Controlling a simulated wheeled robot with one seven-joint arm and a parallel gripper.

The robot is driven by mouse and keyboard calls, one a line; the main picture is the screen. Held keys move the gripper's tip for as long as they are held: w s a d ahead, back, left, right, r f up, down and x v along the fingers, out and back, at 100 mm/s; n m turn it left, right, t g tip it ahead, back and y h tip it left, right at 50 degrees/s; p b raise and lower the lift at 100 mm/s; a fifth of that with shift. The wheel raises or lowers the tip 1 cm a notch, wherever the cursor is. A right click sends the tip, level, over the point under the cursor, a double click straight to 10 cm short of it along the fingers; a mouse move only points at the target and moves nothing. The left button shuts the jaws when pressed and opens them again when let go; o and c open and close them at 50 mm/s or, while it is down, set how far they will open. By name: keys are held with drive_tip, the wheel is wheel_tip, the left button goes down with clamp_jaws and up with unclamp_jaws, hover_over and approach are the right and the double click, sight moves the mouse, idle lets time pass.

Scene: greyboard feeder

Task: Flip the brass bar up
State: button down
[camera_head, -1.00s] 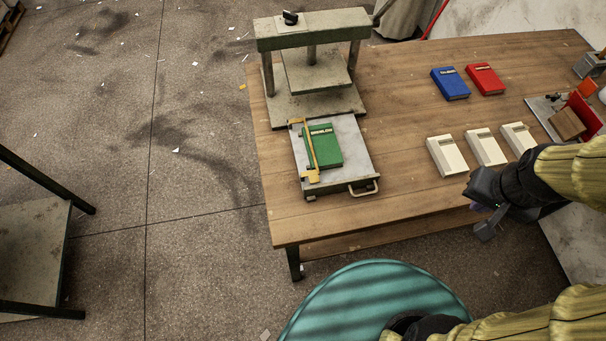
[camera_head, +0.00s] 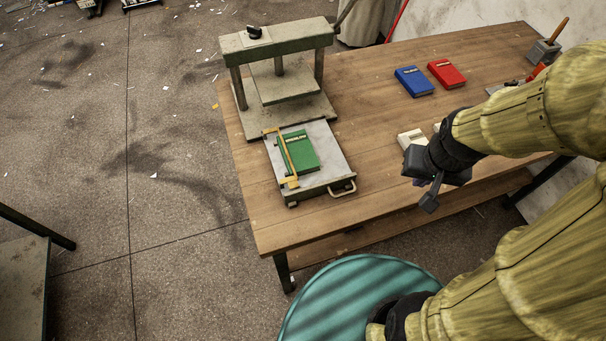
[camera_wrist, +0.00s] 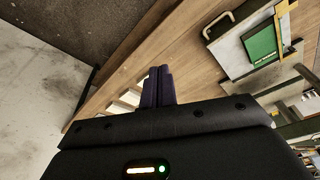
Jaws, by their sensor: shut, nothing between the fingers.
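The brass bar (camera_head: 285,159) lies along the left side of the green book (camera_head: 298,151) on the grey sliding plate (camera_head: 330,160) of the press. In the wrist view the green book (camera_wrist: 262,48) and the brass bar (camera_wrist: 283,22) are at the upper right, the bar partly cut off by the frame edge. My gripper (camera_head: 432,195) is shut and empty, above the table's front edge, to the right of the plate and apart from it. Its dark fingers (camera_wrist: 158,85) are together in the wrist view.
The press (camera_head: 280,40) stands behind the plate, and a metal handle (camera_head: 343,188) sticks out at the plate's front. Blue (camera_head: 414,82) and red (camera_head: 446,73) books lie at the back right. A cream block (camera_head: 412,138) lies beside my gripper. Table (camera_head: 375,125) between plate and gripper is clear.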

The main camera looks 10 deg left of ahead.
drive_tip(key=w+a+f+m+g+y+b, duration=0.1)
drive_tip(key=w+a+f+m+g+y, duration=0.1)
drive_tip(key=w+a+f+m+g, duration=0.35)
drive_tip(key=m+g+y+b, duration=0.1)
drive_tip(key=m+g+y, duration=0.1)
drive_tip(key=m+y, duration=0.4)
approach(304, 180)
drive_tip(key=shift+d+r, duration=0.35)
drive_tip(key=shift+r, duration=0.2)
drive_tip(key=shift+d+r, duration=0.35)
drive_tip(key=shift+r, duration=0.2)
drive_tip(key=shift+w+a+g+y, duration=0.15)
drive_tip(key=shift+a+g+y, duration=0.1)
drive_tip(key=shift+a+y, duration=0.25)
drive_tip(key=p+x, duration=0.2)
drive_tip(key=x, duration=0.8)
drive_tip(key=shift+d+f, duration=0.1)
drive_tip(key=shift+d, duration=0.05)
